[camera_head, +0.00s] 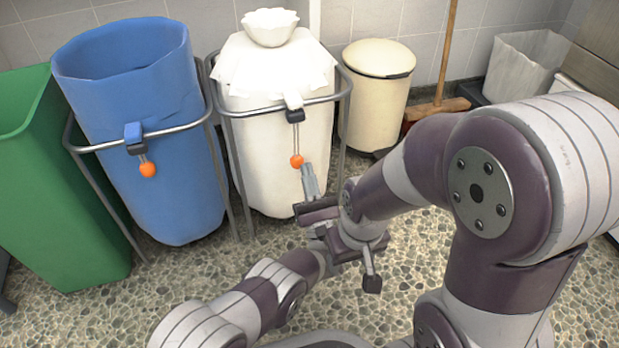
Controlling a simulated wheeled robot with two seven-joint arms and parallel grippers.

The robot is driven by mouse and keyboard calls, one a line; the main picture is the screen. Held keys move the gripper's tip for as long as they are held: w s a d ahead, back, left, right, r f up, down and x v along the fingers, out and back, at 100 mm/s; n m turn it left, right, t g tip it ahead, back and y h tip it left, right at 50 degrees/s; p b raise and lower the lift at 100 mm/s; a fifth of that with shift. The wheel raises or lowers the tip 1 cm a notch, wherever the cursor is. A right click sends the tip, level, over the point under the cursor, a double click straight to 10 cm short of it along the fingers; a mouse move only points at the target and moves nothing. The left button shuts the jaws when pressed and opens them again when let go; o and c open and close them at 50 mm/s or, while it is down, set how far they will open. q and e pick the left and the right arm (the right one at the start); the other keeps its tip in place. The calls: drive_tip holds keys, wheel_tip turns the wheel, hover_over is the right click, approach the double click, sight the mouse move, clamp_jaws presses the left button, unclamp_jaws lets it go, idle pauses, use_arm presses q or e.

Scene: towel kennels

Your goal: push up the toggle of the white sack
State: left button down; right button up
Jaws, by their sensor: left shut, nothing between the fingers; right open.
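The white sack (262,160) stands upright in a grey tube frame. Its toggle (296,161) is an orange ball hanging low on a thin stem under a white and dark block (294,107) on the front rail. My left gripper (309,172) is shut and empty. Its silver fingertips point up, just below and right of the orange ball; I cannot tell whether they touch it. My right gripper (356,262) is open and lower right, overlapping my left wrist in the picture. My arms partly hide each other's hands.
A blue sack (150,130) in its own frame has a similar orange toggle (148,169). A green bin (50,190) is at left. A white bowl (270,26) sits on the white sack. A cream bin (376,95) and a broom (440,105) stand behind my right arm.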

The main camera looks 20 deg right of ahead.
sight(300, 122)
use_arm(q)
drive_tip(key=w+r+p, duration=0.3)
drive_tip(key=r+p, duration=0.1)
drive_tip(key=r, duration=0.3)
drive_tip(key=shift+w+r, duration=0.4)
drive_tip(key=shift+r+p, duration=0.8)
drive_tip(key=shift+r, duration=0.15)
